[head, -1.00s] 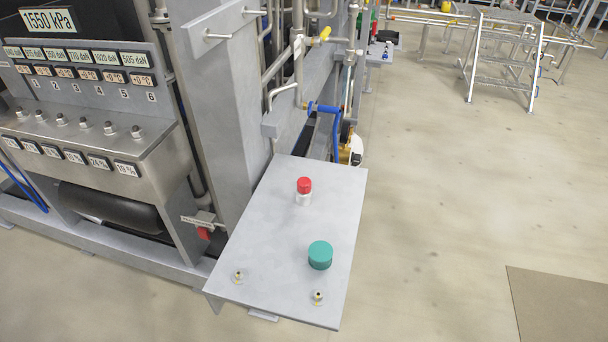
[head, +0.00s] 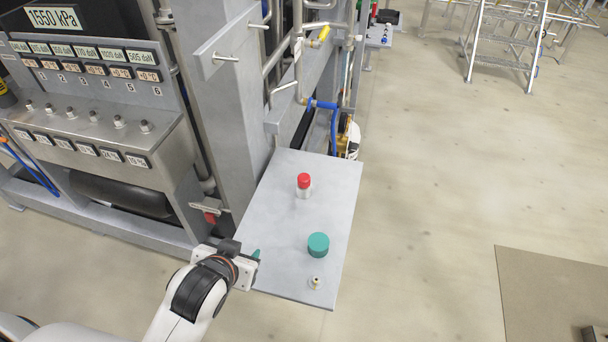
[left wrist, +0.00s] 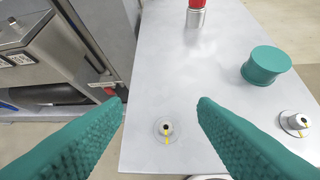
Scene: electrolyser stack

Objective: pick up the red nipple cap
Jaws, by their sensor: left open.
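The red nipple cap (head: 304,180) sits on top of a small pale cylinder (head: 303,193) on the grey shelf plate (head: 268,195). In the left wrist view the red cap (left wrist: 197,3) shows at the top edge, cut off, above its silvery cylinder (left wrist: 195,18). My left gripper (head: 256,255) is over the plate's near left corner, well nearer to me than the cap. Its teal fingers (left wrist: 162,105) are spread apart in the left wrist view, with nothing between them except a small nipple (left wrist: 164,128) on the plate below.
A teal round cap (head: 318,245) stands on the plate between the red cap and a small nipple (head: 315,283). The grey machine frame (head: 228,100) rises along the plate's left side. A blue-handled valve (head: 322,104) is behind the plate. Floor lies open to the right.

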